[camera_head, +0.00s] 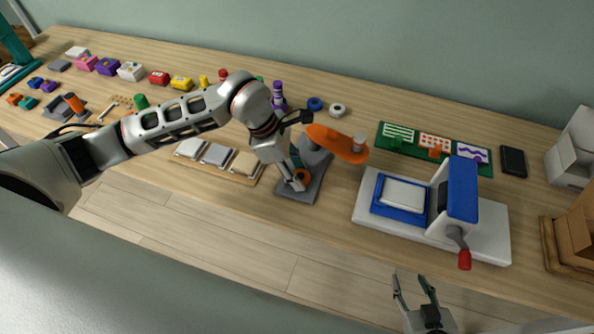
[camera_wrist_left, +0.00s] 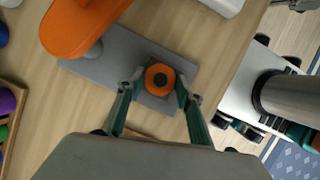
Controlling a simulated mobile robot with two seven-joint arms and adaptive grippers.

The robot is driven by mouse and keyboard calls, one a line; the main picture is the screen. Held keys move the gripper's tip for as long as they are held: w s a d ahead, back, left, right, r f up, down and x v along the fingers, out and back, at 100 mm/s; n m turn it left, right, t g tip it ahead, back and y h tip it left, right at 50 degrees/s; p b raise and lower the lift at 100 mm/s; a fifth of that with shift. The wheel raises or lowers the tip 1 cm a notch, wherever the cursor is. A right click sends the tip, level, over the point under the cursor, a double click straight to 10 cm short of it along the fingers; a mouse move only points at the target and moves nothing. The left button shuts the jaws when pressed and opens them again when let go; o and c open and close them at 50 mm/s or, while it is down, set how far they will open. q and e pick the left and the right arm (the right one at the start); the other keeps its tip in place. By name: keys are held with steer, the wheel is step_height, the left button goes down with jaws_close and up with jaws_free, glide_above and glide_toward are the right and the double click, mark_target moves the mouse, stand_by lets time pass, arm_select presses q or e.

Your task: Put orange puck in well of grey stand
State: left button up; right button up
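The orange puck (camera_wrist_left: 160,80) has a dark round centre. It shows at the end of the grey stand (camera_wrist_left: 120,62) in the left wrist view, between my left gripper's fingertips. The grey stand (camera_head: 314,186) is a flat base with an upright and an orange lever arm (camera_head: 338,143). My left gripper (camera_head: 294,176) points down at the stand's near end. Its fingers are apart, close to the puck's sides; I cannot tell whether they touch it. A dark ring surrounds the puck; its seating in the well is unclear. My right gripper (camera_head: 415,286) is open and empty in front of the table.
A white-and-blue press (camera_head: 462,200) with a red handle stands right of the stand. A wooden tray (camera_head: 240,179) with pale blocks lies left. Behind are a green board (camera_head: 401,146), a blue ring (camera_head: 315,103) and a white ring (camera_head: 337,110).

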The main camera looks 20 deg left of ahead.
arm_select(q)
steer(key=shift+o, duration=0.6)
steer(key=shift+f, duration=0.2)
steer(key=shift+r, duration=0.1)
steer(key=shift+r, duration=0.3)
steer(key=v, duration=1.2)
steer(key=shift+f, duration=0.1)
